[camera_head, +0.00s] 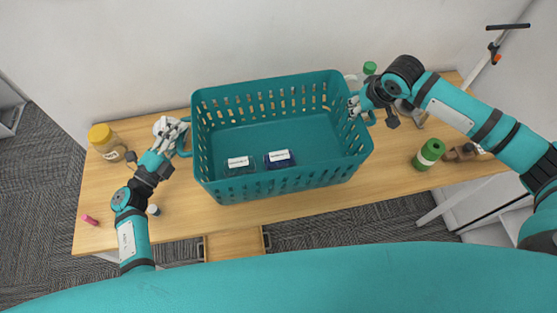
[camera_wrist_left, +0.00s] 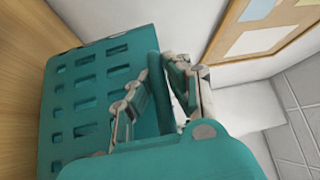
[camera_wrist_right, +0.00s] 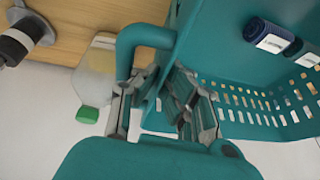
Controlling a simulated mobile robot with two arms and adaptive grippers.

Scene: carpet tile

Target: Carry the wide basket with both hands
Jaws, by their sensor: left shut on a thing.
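The wide teal basket (camera_head: 280,192) with slotted walls is over the middle of the wooden table, level; whether its base touches the table is hidden. Two small dark things with white labels, one (camera_head: 238,165) and a blue one (camera_head: 280,160), lie inside. My left gripper (camera_head: 178,130) is shut on the basket's left handle; the left wrist view shows the handle bar (camera_wrist_left: 158,75) between its fingers. My right gripper (camera_head: 356,106) is at the right handle; in the right wrist view its fingers stand apart around the handle (camera_wrist_right: 145,36).
A yellow-lidded jar (camera_head: 105,142), a pink thing (camera_head: 90,220) and a small white-topped thing (camera_head: 153,210) stand left. A green can (camera_head: 429,154) is right; a green-capped bottle (camera_head: 369,68) is behind the right handle. A wall runs behind the table.

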